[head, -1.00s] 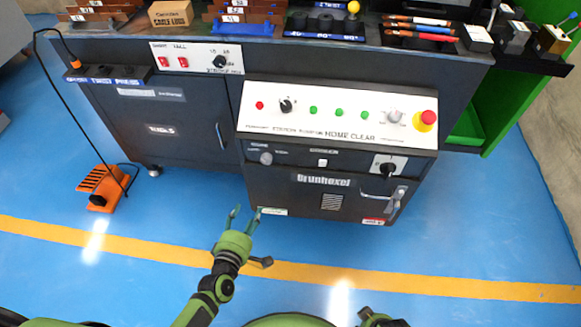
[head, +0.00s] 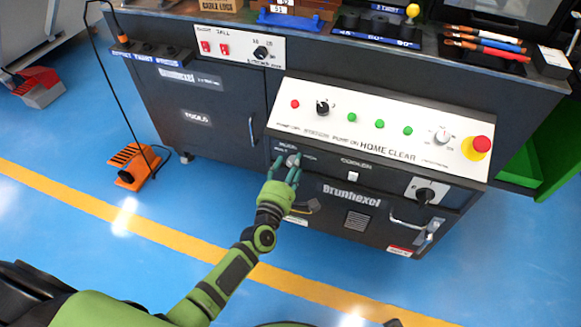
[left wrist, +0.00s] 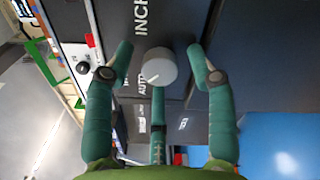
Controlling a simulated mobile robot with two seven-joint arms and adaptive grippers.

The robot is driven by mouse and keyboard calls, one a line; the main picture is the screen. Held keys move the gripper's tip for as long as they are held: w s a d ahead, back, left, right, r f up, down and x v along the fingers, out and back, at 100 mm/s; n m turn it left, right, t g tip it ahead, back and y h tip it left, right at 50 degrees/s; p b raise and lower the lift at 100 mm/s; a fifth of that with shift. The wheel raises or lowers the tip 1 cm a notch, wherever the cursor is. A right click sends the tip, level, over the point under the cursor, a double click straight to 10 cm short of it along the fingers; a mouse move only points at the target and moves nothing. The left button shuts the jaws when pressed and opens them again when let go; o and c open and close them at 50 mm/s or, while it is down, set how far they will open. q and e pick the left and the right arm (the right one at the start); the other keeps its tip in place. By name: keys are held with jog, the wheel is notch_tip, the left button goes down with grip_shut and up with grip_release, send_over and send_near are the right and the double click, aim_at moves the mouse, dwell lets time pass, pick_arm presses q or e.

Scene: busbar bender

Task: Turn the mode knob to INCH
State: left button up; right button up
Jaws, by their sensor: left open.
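The mode knob (head: 294,159) is a small grey round knob at the upper left of the black front panel below the sloping white console. In the left wrist view the grey knob (left wrist: 159,68) shows large, with the word INCH above it and AUTO at its lower left. A small mark on the knob faces the AUTO side. My left gripper (head: 286,168) is at the knob, fingers open. In the left wrist view its fingers stand either side of the knob, with a gap on each side. My right gripper is not in view.
The white console (head: 370,132) above holds green buttons, another knob and a red emergency stop (head: 477,147). A black rotary switch (head: 424,195) and a handle are to the right. An orange foot pedal (head: 137,166) stands on the blue floor, which is largely clear.

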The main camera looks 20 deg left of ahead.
pick_arm(q)
grip_shut()
